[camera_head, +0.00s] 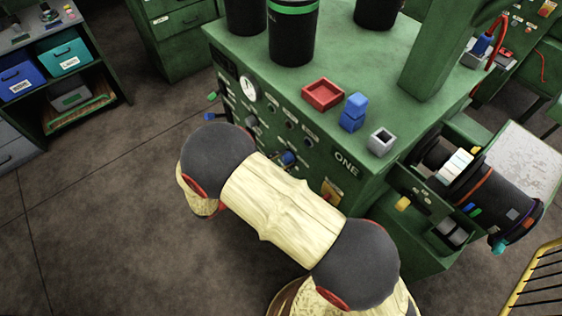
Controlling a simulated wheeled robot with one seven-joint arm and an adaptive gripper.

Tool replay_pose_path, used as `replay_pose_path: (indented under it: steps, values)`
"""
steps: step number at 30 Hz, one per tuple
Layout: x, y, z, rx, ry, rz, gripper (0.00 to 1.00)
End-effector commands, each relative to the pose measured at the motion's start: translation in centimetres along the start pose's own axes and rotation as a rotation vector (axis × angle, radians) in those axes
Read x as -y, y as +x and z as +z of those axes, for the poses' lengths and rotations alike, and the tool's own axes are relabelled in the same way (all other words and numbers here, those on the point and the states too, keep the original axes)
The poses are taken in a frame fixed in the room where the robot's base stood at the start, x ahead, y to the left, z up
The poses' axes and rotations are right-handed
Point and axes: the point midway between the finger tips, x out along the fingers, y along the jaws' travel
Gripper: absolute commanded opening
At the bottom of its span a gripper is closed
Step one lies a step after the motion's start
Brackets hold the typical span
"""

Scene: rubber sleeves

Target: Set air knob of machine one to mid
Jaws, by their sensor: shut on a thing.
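Machine one is the green cabinet marked "ONE" (346,163), in the middle and right of the head view. Its front panel carries a white round gauge (249,89), small dark knobs such as one at the upper row (290,124), a grey knob (252,121) and a blue knob (289,158). The labels are too small to read, so I cannot tell which is the air knob or how it is set. My wood-coloured arm with dark joints crosses in front and covers the lower panel. My gripper is hidden behind the arm.
A roller unit (480,195) juts out at right. A yellow rail (537,286) stands at lower right. The floor at left is clear.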

Motion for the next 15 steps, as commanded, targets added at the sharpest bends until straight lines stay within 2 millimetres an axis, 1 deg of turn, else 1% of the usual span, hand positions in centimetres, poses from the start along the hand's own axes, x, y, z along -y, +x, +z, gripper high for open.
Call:
replay_pose_path:
  steps: [7, 15]
  values:
    - [-0.04, -0.02, 0.0, -0.011, 0.131, 0.002, 0.04]
    - [-0.06, -0.03, 0.04, -0.017, 0.193, 0.002, 0.04]
